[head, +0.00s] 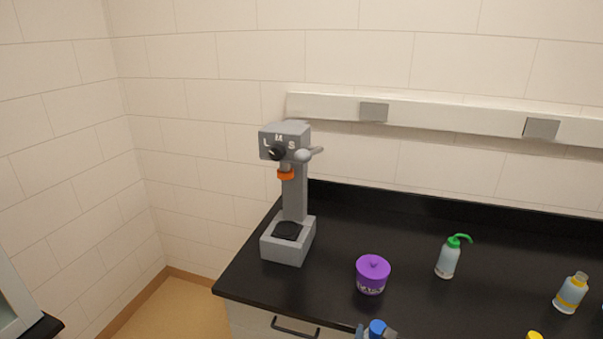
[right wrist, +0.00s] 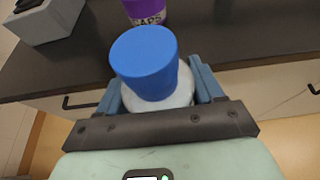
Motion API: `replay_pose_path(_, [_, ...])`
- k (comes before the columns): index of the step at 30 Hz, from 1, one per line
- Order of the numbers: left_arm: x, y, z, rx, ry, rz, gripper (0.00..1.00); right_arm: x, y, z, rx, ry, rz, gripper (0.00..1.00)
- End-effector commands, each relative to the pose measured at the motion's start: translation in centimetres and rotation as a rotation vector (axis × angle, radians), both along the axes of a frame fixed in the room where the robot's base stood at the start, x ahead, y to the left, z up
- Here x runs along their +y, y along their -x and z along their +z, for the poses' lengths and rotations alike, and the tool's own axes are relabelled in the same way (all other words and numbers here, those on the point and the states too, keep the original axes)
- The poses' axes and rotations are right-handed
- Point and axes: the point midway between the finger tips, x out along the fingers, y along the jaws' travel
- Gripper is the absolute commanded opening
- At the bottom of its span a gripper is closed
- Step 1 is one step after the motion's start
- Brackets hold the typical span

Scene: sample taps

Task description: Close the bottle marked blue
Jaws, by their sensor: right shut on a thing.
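My right gripper (head: 377,332) is at the bottom edge of the head view, in front of the counter. It is shut on a whitish bottle (right wrist: 178,100) with a blue cap (right wrist: 146,62). In the right wrist view the two blue-grey fingers stand on either side of the bottle, and the cap sits over its top. The blue cap also shows in the head view (head: 377,326). I cannot tell how tight the cap is. Any mark on the bottle is hidden. My left gripper is not in view.
Another yellow top (head: 534,335) shows at the bottom edge. The counter's middle is clear.

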Motion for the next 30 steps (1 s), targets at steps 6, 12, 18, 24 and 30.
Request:
replay_pose_path(6, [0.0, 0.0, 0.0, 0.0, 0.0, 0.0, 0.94, 0.3, 0.1, 0.2, -0.002, 0.0, 0.013, 0.12])
replay_pose_path(12, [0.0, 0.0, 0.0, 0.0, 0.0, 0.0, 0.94, 3.5, 1.4, 0.9, -0.003, -0.001, 0.142, 0.12])
replay_pose_path(18, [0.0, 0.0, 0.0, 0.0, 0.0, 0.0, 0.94, 7.3, 2.9, 1.7, -0.002, 0.0, 0.304, 0.12])
replay_pose_path(24, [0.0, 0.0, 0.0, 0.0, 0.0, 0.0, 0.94, 9.4, 3.7, 2.1, -0.003, -0.001, 0.39, 0.12])
replay_pose_path(30, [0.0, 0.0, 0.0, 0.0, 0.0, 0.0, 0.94, 9.6, 3.8, 2.1, -0.002, 0.0, 0.401, 0.12])
